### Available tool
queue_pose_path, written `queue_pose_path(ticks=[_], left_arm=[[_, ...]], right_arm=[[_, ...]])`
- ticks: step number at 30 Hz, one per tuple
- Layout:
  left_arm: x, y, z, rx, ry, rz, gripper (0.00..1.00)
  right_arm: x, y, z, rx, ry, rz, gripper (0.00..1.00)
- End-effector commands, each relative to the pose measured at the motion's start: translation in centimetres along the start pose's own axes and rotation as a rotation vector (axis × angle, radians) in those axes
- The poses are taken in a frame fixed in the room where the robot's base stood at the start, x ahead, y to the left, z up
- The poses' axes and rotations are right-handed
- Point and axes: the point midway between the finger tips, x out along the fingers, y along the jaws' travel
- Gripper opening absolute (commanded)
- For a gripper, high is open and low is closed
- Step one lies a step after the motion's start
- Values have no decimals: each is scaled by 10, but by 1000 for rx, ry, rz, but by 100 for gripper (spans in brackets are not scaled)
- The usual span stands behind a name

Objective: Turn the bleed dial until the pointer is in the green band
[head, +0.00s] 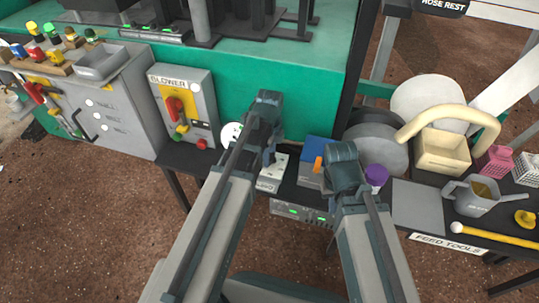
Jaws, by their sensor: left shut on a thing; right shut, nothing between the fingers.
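My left gripper (268,157) is over a small pale box (272,178) at the machine's front edge. It is shut on what seems to be the bleed dial, which the gripper and arm hide. A round white gauge (230,133) shows just left of the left arm, partly covered by it. Its pointer and green band are too small to make out. My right gripper (343,170) is shut and empty, beside a blue box with an orange part (319,150), to the right of the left gripper.
The blower panel (185,105) with a yellow and red switch stands left of the gauge. Purple-capped item (376,175), grey disc and feed tools shelf (440,238) lie right. A grey unit with green lights (300,212) sits below. Brown floor is open in front.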

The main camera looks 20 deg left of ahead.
Motion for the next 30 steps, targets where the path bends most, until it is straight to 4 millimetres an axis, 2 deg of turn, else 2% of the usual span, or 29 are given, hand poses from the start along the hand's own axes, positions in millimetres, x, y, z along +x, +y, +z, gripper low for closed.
queue_pose_path(ticks=[30], left_arm=[[0,0,0,-1455,0,0,0]], right_arm=[[0,0,0,0,0,0,0]])
